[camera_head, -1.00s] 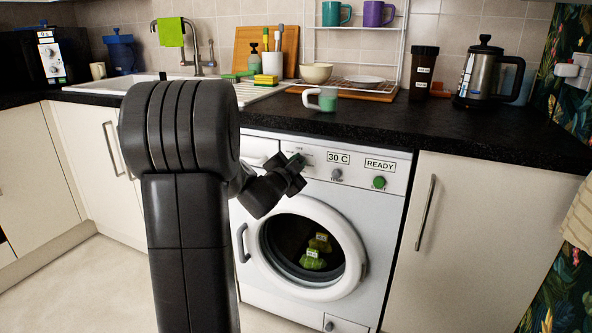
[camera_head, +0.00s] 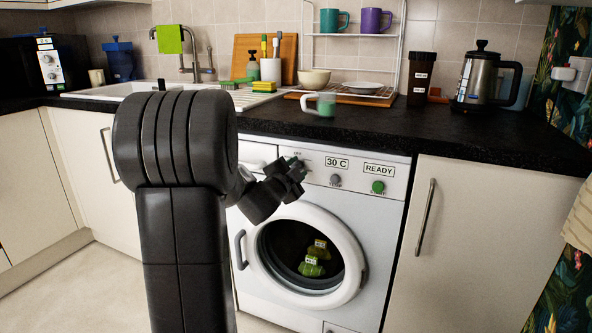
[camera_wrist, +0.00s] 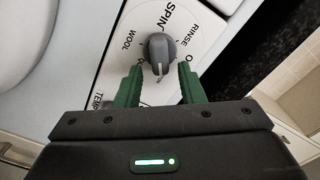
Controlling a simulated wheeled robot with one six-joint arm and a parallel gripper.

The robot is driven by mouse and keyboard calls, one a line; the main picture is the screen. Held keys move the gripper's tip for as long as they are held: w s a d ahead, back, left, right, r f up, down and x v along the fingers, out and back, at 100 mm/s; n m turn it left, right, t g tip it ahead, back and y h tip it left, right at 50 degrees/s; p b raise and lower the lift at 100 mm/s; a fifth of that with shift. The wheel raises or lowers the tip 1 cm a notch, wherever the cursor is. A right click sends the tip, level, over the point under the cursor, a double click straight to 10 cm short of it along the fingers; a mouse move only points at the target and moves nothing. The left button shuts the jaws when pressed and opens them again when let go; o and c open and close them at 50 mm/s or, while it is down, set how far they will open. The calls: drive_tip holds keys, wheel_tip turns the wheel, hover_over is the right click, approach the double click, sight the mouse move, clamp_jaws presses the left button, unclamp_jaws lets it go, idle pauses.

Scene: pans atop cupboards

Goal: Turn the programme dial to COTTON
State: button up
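The programme dial (camera_wrist: 160,48) is a grey knob on a white label plate in the wrist view. Its narrow end with a pale mark points toward the bottom of the picture. SPIN, RINSE and WOOL (camera_wrist: 125,54) are readable around it. COTTON is not readable; the lettering near the fingers is partly covered. My gripper (camera_wrist: 160,67) is open, its green fingers to the left and right of the knob's lower end, with gaps showing on both sides. In the head view my gripper (camera_head: 294,171) is at the washing machine's (camera_head: 375,215) panel and hides most of the dial.
The panel's displays read 30 C (camera_head: 337,163) and READY (camera_head: 379,169), above a grey temperature knob (camera_head: 336,180) and a green start button (camera_head: 378,187). The round door (camera_head: 348,238) is below my gripper.

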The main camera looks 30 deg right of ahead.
drive_tip(key=shift+s+a, duration=0.1)
drive_tip(key=p+v, duration=0.2)
drive_tip(key=v, duration=1.1)
drive_tip(key=shift+s+a+p, duration=0.15)
drive_tip(key=shift+s+p, duration=0.05)
drive_tip(key=shift+p, duration=0.15)
drive_tip(key=b+x, duration=0.2)
drive_tip(key=x, duration=1.1)
drive_tip(key=shift+w+d, duration=0.25)
drive_tip(key=shift+w, duration=0.05)
drive_tip(key=shift+b, duration=0.3)
